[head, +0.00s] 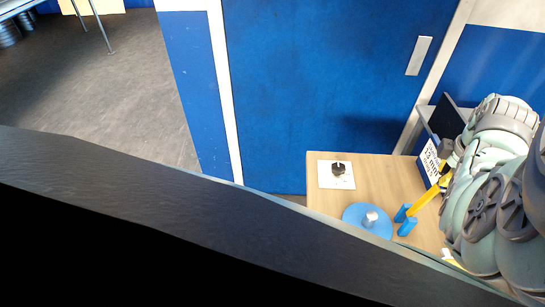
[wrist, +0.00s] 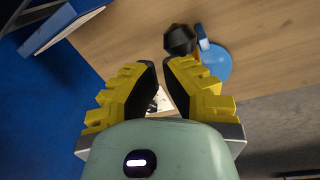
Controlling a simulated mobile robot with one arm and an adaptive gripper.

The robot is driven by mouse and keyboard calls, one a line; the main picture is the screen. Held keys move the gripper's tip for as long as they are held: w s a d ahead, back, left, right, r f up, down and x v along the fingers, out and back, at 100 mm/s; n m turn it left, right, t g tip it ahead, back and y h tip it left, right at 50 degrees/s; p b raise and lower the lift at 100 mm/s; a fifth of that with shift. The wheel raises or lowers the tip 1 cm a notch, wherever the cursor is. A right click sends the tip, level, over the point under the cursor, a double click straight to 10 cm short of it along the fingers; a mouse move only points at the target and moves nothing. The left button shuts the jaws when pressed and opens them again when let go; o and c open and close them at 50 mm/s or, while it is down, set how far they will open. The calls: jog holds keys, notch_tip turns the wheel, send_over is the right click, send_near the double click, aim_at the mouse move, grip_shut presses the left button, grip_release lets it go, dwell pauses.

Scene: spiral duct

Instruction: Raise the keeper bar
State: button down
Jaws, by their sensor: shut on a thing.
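The yellow keeper bar (head: 428,198) slants up to the right from a pair of blue posts (head: 407,227) on the wooden table. A dark knob (wrist: 180,40) shows just past my fingertips in the wrist view, near a blue post (wrist: 203,40). My gripper (wrist: 161,68) has yellow fingers with black pads, set close together with a narrow gap. It is shut on the bar, though the contact itself is hard to make out. In the head view my arm covers the right side and hides much of the grip.
A white plate with a black dial (head: 337,170) and a blue disc with a grey knob (head: 354,216) stand on the table (head: 385,172). A printed sign (head: 430,158) is behind the bar. A blue door (head: 310,90) rises behind the table. Open floor (head: 110,95) lies left.

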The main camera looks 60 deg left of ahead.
jog(key=shift+w+d+f+b, duration=0.3)
jog(key=shift+d+f+b, duration=0.05)
jog(key=shift+d+b, duration=0.05)
dwell(0.4)
jog(key=s+a+r, duration=0.1)
jog(key=a+r, duration=0.2)
jog(key=w+d+r+b, duration=0.5)
jog(key=b, duration=0.1)
jog(key=shift+w+d, duration=0.25)
jog(key=shift+d, duration=0.05)
